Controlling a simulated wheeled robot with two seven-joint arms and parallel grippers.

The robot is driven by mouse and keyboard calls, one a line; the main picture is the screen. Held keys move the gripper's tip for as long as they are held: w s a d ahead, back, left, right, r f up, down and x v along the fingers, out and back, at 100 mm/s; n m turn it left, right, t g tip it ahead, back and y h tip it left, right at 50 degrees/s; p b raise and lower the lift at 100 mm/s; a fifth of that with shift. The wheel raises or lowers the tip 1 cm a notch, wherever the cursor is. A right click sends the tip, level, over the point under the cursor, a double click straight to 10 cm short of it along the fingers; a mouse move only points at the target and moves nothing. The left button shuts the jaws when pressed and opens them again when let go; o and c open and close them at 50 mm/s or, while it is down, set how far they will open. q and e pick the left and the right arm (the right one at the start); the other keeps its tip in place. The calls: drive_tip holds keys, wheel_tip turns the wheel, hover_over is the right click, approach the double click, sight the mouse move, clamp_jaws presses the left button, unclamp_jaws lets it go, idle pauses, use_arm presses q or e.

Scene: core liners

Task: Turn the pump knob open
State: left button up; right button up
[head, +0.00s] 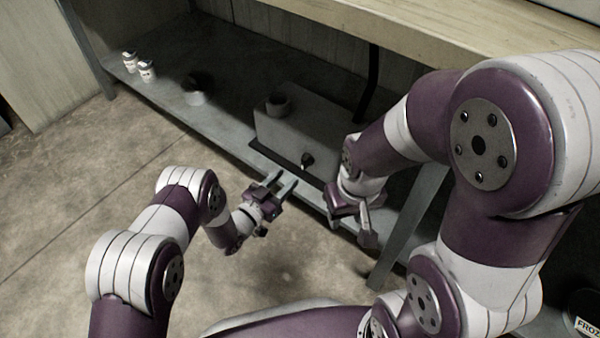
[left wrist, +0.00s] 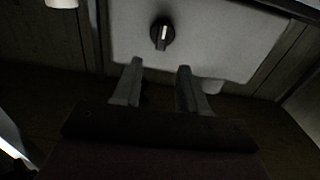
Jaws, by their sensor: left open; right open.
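The pump is a pale box (head: 290,132) on the low shelf under the bench. Its black knob (head: 307,160) sits on the front face. In the left wrist view the knob (left wrist: 162,33) is round and black with a white pointer line standing nearly upright. My left gripper (head: 283,185) is open and empty in front of the pump, a little short of the knob. In the left wrist view its two fingers (left wrist: 158,85) are spread below the knob, apart from it. My right gripper (head: 350,222) is open near the shelf's front edge, right of the left one.
The low shelf (head: 217,128) holds two small white cups (head: 146,71) and a dark-topped round thing (head: 197,88) left of the pump. The wooden bench top (head: 400,30) overhangs the pump. A grey leg (head: 408,228) stands right of my right gripper. The concrete floor at left is clear.

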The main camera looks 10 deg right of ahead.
sight(303, 162)
use_arm(q)
drive_tip(key=b+x, duration=0.3)
drive_tip(key=x, duration=0.3)
drive_tip(key=shift+w+d+f, duration=0.15)
drive_tip(key=shift+d+f, duration=0.05)
drive_tip(key=shift+w+d+r, duration=0.2)
use_arm(e)
wheel_tip(303, 162, down, 4)
drive_tip(key=shift+f, duration=0.1)
use_arm(q)
drive_tip(key=shift+c, duration=0.3)
clamp_jaws()
